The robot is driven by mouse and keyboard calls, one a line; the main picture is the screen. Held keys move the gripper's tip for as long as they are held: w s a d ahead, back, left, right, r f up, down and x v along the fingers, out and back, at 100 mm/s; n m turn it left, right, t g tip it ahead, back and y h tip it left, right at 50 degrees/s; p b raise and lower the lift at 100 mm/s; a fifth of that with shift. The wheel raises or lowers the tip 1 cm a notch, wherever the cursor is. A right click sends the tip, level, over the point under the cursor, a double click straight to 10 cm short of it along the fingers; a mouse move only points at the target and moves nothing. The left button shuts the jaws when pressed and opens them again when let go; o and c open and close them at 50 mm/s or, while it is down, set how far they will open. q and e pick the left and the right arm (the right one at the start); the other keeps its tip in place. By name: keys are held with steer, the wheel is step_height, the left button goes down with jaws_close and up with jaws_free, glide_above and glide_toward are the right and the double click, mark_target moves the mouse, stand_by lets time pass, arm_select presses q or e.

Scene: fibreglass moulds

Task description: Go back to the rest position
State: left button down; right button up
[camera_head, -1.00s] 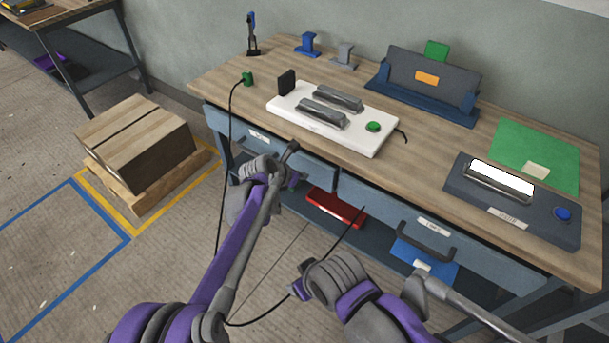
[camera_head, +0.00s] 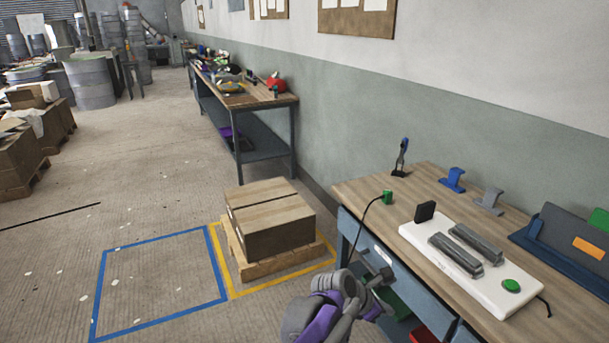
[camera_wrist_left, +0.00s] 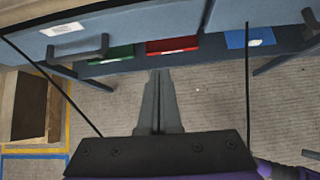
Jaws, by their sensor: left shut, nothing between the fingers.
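My left gripper (camera_head: 384,279) is in front of the workbench (camera_head: 350,193), near its left drawer, at the lower middle of the head view. In the left wrist view its two fingers (camera_wrist_left: 160,74) lie together, shut and empty, pointing at the space under the drawers. They touch nothing that I can make out. My right gripper is in neither current view.
The bench holds a white fixture (camera_head: 450,262), a green plug (camera_head: 387,197) on a black cable and blue and grey stands. A cardboard box (camera_head: 270,222) sits on a pallet within yellow tape. A blue-taped floor area (camera_head: 160,280) is empty.

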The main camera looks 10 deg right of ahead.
arm_select(q)
steer(key=s+a+r+m+t+y+p, duration=0.1)
steer(key=s+a+r+m+p, duration=0.15)
steer(key=a, duration=0.55)
steer(key=s+a+r+m+y+p, duration=0.15)
steer(key=a+m, duration=0.25)
steer(key=a, duration=0.4)
steer(key=s+a+r+m+t+y+p, duration=0.1)
steer(key=s+a+r+m, duration=0.2)
steer(key=a, duration=0.5)
steer(key=s+a+f+m+y+p, duration=0.1)
steer(key=s+a+m+y+p, duration=0.3)
steer(key=s+a+m, duration=0.8)
steer(key=s+a, duration=0.3)
steer(key=a, duration=0.3)
steer(key=shift+s+a+f+y, duration=0.15)
steer(key=shift+s+a+y, duration=0.1)
steer(key=shift+s+y, duration=0.1)
